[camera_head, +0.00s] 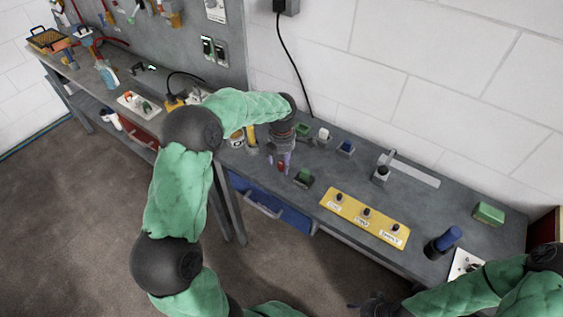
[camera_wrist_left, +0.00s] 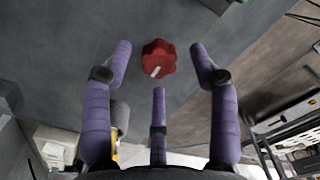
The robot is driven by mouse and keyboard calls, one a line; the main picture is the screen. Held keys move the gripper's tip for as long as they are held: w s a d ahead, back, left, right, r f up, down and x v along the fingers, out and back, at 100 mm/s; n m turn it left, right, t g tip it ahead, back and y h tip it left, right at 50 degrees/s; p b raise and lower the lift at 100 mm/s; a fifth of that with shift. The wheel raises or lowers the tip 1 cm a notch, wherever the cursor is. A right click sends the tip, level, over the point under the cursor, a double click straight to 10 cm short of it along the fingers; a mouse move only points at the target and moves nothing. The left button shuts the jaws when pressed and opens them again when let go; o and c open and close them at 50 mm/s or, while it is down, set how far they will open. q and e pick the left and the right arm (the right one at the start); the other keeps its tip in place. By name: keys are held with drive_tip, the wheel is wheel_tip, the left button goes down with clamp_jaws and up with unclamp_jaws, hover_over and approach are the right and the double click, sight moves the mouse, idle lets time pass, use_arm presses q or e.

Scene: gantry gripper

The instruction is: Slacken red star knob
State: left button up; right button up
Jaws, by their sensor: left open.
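The red star knob (camera_wrist_left: 158,58) shows in the left wrist view with rounded lobes and a white mark on its face, set on a grey surface. My left gripper (camera_head: 281,163) reaches down over the bench in the head view. Its purple fingers are spread open, and in the left wrist view the knob lies between and just beyond the fingertips, apart from them. In the head view the knob is a small red spot, mostly hidden by the fingers. My right gripper (camera_head: 374,304) is a dark shape low in the head view; its fingers are unclear.
A yellow panel (camera_head: 350,223) with several black knobs lies right of the left gripper. A small green-topped box (camera_head: 303,178) stands close beside that gripper. A blue-capped cylinder (camera_head: 444,242) and a green block (camera_head: 488,214) stand further right. A blue drawer (camera_head: 268,206) sits below the bench edge.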

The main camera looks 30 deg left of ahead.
sight(282, 164)
use_arm(q)
wheel_tip(282, 164, up, 11)
idle(0.4)
idle(0.4)
